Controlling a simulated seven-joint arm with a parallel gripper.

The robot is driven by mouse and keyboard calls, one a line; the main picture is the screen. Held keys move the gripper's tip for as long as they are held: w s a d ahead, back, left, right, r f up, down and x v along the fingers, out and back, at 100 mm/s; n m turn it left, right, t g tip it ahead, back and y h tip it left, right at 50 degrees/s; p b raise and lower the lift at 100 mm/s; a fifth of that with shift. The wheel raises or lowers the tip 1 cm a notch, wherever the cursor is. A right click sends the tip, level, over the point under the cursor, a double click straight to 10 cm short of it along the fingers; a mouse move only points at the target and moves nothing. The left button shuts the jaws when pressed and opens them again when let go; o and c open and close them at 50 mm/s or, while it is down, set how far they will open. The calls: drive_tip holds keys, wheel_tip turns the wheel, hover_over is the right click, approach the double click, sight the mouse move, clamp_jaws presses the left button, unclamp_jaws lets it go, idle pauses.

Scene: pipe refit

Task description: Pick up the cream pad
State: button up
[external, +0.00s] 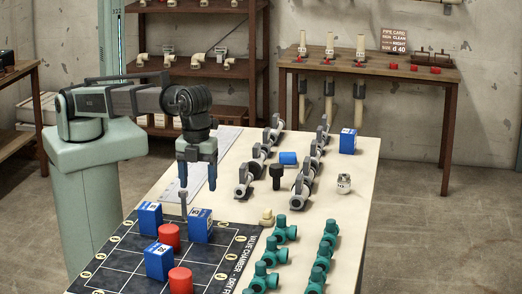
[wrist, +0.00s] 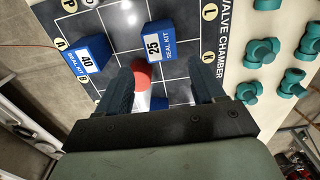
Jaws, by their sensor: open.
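A small cream block (external: 267,217), which looks like the cream pad, sits on the table by the right edge of the dark board, left of the green valves. I cannot make it out in the wrist view. My gripper (external: 197,183) is open and empty above the far part of the board, to the left of the cream block and higher. In the wrist view the open fingers (wrist: 162,82) stand on either side of a red cylinder (wrist: 141,74), seen below them.
The dark valve-chamber board (external: 118,262) carries blue seal-kit boxes (external: 150,217) and red cylinders (external: 169,236). Several green valves (external: 285,230) stand at right. Grey pipe fittings (external: 303,185), a black-topped piece (external: 276,176) and a white jar (external: 344,183) stand farther back.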

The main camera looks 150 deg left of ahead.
sight(267, 210)
drive_tip(key=w+a+n, duration=0.1)
drive_tip(key=a+n, duration=1.8)
drive_tip(key=n, duration=0.1)
drive_tip(key=f+n, duration=0.4)
drive_tip(key=n, duration=0.1)
drive_tip(key=f+n, duration=1)
drive_tip(key=shift+w+a+f+n, duration=0.1)
drive_tip(key=shift+w+a+n, duration=0.05)
drive_tip(key=shift+a+n, duration=0.15)
drive_tip(key=c, duration=1.1)
